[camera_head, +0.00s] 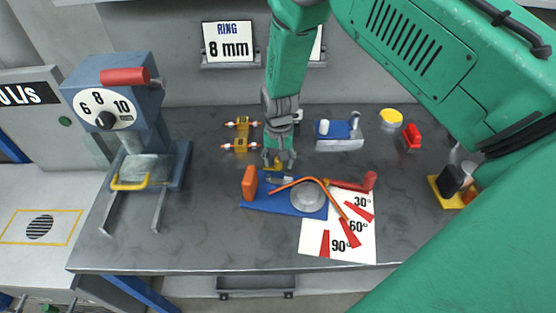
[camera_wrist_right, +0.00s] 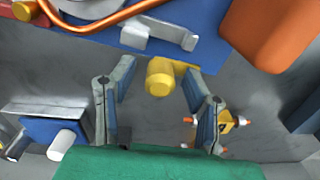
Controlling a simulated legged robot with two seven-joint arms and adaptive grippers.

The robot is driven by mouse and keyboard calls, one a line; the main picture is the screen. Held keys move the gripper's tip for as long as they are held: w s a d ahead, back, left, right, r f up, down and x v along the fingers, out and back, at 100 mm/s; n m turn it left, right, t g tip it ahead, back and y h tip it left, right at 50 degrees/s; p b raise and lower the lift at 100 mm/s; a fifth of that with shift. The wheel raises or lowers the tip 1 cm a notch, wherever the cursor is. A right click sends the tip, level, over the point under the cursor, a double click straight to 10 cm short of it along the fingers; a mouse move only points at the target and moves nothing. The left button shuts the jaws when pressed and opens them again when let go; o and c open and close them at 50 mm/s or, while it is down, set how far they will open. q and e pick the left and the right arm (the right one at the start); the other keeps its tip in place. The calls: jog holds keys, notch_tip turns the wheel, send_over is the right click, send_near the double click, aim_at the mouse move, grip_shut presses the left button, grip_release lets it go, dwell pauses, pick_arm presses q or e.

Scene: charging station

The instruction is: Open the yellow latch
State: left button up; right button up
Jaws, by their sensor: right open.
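The yellow latch (camera_wrist_right: 160,77) shows in the wrist view as a round yellow knob on a yellow plate at the edge of the blue base (camera_wrist_right: 205,20). In the head view a small yellow part of it (camera_head: 275,166) shows beside the fingers, at the back of the blue base (camera_head: 262,206). My right gripper (camera_head: 280,163) points down there. In the wrist view its two fingers (camera_wrist_right: 158,82) are spread, with the knob between them and gaps on both sides. I cannot tell whether a finger touches it. My left gripper is not in view.
A bender with a grey disc (camera_head: 308,197) and orange rod stands on the blue base, with an orange block (camera_head: 249,183) beside it. An angle sheet (camera_head: 338,230) lies in front. A blue-grey fixture (camera_head: 340,142) is behind right, yellow fittings (camera_head: 241,145) behind left.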

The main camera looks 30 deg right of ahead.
jog(key=shift+r, duration=0.2)
notch_tip(320, 180, up, 11)
jog(key=shift+r, duration=0.2)
dwell(0.4)
